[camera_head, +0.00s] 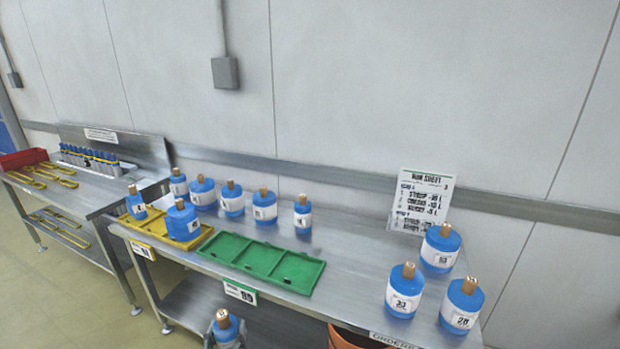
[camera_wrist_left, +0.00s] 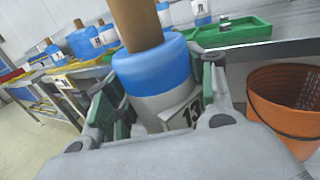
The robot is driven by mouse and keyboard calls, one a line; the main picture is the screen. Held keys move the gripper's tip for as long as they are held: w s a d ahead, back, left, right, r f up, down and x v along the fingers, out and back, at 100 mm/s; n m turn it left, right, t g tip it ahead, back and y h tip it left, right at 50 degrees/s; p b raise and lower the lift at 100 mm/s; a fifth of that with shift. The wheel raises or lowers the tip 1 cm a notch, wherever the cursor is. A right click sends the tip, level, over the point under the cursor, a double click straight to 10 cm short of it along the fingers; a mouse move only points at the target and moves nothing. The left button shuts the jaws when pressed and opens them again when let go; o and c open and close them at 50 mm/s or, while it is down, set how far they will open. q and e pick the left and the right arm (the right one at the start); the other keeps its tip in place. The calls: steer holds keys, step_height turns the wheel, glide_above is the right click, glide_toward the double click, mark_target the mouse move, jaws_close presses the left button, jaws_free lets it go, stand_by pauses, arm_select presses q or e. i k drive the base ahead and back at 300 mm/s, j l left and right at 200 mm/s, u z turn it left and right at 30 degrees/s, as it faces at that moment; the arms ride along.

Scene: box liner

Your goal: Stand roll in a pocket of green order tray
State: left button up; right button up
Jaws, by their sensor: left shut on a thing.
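The green order tray (camera_head: 252,257) lies on the steel bench, with several shallow empty pockets. My left gripper (camera_head: 225,337) is at the bottom of the head view, in front of the bench's front edge and below the tray. It is shut on a blue and white roll with a brown core (camera_head: 224,322). In the left wrist view the roll (camera_wrist_left: 155,72) stands roughly upright between the fingers (camera_wrist_left: 160,110), with a label reading 13. The green tray (camera_wrist_left: 232,32) shows behind it in that view. My right gripper is not in view.
A yellow tray (camera_head: 150,225) holding blue rolls stands left of the green tray. Several rolls (camera_head: 264,206) stand behind the trays, and three (camera_head: 403,291) stand at the right. An orange bucket (camera_wrist_left: 285,100) is below the bench edge. A sign (camera_head: 421,201) leans at the back.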

mark_target(226, 247)
steer(key=j+z, duration=0.5)
steer(key=j, duration=1.85)
